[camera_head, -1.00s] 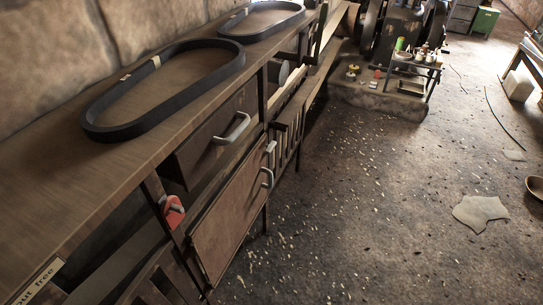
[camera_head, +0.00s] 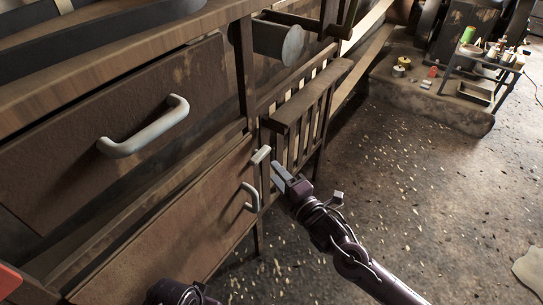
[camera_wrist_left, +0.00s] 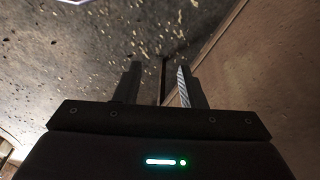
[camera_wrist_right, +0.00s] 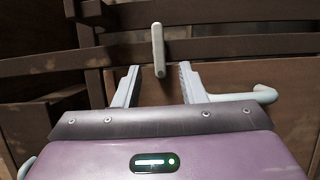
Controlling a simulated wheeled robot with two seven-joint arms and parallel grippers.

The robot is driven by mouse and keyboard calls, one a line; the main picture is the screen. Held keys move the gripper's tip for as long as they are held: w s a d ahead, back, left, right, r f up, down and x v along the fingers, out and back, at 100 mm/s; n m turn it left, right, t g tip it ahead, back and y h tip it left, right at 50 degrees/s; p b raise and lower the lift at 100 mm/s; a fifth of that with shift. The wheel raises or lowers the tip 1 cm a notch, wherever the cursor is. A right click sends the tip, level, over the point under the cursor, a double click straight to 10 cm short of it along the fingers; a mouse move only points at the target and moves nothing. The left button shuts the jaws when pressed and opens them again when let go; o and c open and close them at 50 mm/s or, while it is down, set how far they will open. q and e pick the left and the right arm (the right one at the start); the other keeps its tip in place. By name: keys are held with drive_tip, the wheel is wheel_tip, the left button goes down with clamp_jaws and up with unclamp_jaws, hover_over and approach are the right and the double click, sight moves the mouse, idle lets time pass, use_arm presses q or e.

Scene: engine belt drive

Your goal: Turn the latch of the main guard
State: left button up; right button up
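The main guard looks to be the brown lower panel (camera_head: 165,250) with a curved grey handle (camera_head: 250,197) near its right edge; the handle also shows in the right wrist view (camera_wrist_right: 240,96). The latch is a short light-grey bar (camera_head: 261,154) at the panel's upper right corner. In the right wrist view the latch (camera_wrist_right: 158,48) stands nearly upright, ahead of and between the fingertips, apart from them. My right gripper (camera_head: 279,174) is open and empty, just right of the latch. My left gripper (camera_wrist_left: 160,82) is open and empty beside a brown panel; its fingers are outside the head view.
An upper drawer front with a large grey handle (camera_head: 145,128) is above the panel. A slatted wooden guard (camera_head: 305,115) and a grey cylinder (camera_head: 278,42) are to the right of it. A small cart (camera_head: 485,70) stands far back.

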sight(262, 158)
drive_tip(key=b+x, duration=0.1)
drive_tip(key=x, duration=0.6)
drive_tip(key=shift+w+a, duration=0.1)
drive_tip(key=shift+a, duration=0.1)
use_arm(q)
drive_tip(key=shift+w+d+f+t+h, duration=0.1)
drive_tip(key=shift+w+d+t+h, duration=0.05)
drive_tip(key=shift+d+t, duration=0.15)
drive_tip(key=shift+w+d+f+t+h, duration=0.1)
drive_tip(key=shift+d+t+h, duration=0.1)
drive_tip(key=shift+d, duration=0.2)
use_arm(e)
clamp_jaws()
use_arm(q)
drive_tip(key=shift+s+r, duration=0.1)
use_arm(e)
drive_tip(key=shift+r, duration=0.1)
